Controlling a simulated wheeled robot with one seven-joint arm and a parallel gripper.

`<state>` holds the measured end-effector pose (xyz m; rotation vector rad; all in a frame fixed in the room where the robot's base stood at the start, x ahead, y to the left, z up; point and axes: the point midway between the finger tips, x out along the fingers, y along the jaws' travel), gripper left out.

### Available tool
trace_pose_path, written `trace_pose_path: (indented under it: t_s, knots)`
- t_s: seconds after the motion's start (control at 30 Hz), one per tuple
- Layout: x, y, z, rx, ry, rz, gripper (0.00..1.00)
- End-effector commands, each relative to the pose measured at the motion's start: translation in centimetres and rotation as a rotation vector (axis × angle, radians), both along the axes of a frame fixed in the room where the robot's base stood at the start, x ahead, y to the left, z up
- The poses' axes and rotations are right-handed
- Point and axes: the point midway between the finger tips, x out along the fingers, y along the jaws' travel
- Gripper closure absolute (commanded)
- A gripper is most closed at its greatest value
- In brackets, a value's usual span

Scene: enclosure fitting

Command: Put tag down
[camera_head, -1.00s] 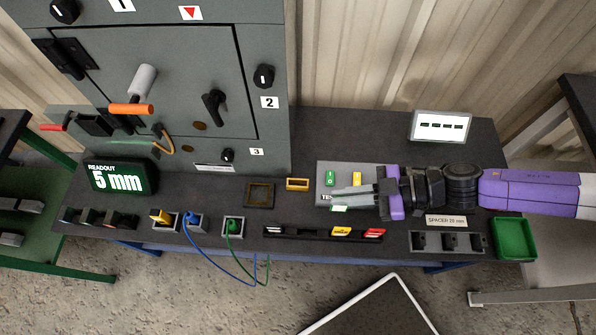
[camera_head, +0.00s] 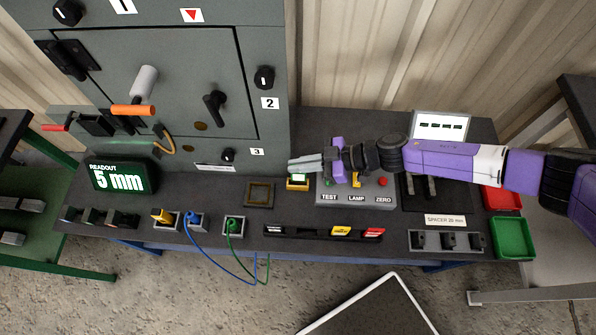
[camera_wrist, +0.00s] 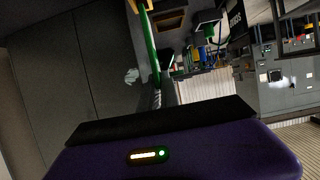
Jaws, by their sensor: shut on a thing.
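My gripper (camera_head: 303,167) is shut on a small green-and-white tag (camera_head: 298,177), which shows just below the fingertips in the head view. The tag is at the small orange-yellow frame (camera_head: 297,187) on the bench, left of the grey button box. I cannot tell whether it touches the frame or hangs just above it. In the wrist view a long green strip (camera_wrist: 150,45) stands edge-on ahead of the gripper body; I cannot tell for sure that it is the tag.
The grey button box (camera_head: 356,199) lies under my gripper and wrist. A black rail (camera_head: 300,233) with yellow and red tags is in front. A brown square frame (camera_head: 259,194) is to the left. Red (camera_head: 503,198) and green (camera_head: 514,238) trays stand at the right.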

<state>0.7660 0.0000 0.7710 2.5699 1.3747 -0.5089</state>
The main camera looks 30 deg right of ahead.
Motion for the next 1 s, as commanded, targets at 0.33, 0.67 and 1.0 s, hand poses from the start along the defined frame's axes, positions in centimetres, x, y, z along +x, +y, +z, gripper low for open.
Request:
trace_pose_path:
  t_s: [0.33,0.67,1.0]
  knots:
    - [0.0,0.0,-3.8,0.001,0.001,-0.002,1.0]
    - [0.4,0.0,-5.1,-0.001,0.0,-0.001,1.0]
    - [0.4,0.0,-5.4,-0.001,0.0,-0.001,0.85]
